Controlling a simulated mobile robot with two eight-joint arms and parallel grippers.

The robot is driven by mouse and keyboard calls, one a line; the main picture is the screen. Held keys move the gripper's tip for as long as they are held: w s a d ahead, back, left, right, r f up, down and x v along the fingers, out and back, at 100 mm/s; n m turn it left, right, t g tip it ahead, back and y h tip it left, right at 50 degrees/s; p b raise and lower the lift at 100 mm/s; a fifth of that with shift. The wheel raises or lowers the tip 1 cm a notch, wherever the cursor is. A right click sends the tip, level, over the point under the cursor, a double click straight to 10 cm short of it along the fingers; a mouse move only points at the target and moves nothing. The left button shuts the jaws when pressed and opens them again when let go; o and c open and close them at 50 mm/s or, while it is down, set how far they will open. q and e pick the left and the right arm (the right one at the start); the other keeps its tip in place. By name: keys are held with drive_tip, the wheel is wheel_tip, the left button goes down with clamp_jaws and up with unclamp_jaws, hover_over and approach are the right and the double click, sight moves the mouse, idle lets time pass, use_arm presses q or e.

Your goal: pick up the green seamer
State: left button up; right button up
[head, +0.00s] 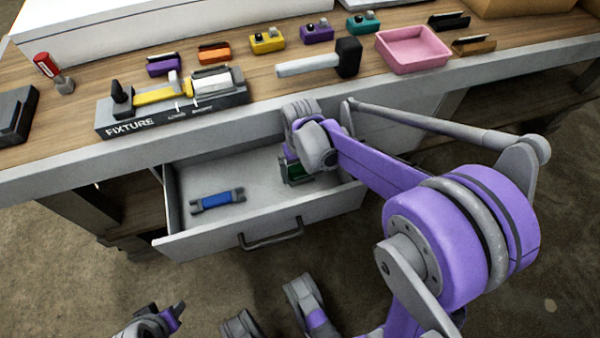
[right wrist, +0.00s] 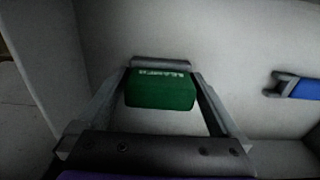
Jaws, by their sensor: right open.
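The green seamer (head: 299,178) is in the right part of the open drawer, partly hidden by my right gripper in the head view. In the right wrist view the green seamer (right wrist: 160,91) shows as a green block with pale lettering and a grey bar along its far edge. My right gripper (right wrist: 162,78) is open, with one finger along each side of the green block; I cannot tell whether they touch it. In the head view the right gripper (head: 296,168) reaches down into the drawer. My left gripper (head: 165,320) is at the bottom edge, its jaws unclear.
The open drawer (head: 185,238) also holds a blue tool (head: 217,200) on its left side. The workbench above carries a fixture (head: 170,115), a hammer (head: 310,65), a pink tray (head: 412,50), a red-handled tool (head: 47,66) and several small coloured tools.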

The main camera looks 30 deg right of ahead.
sight(301, 166)
drive_tip(key=c, duration=1.2)
wheel_tip(301, 166, up, 10)
drive_tip(key=p, duration=0.3)
drive_tip(key=shift+r, duration=0.1)
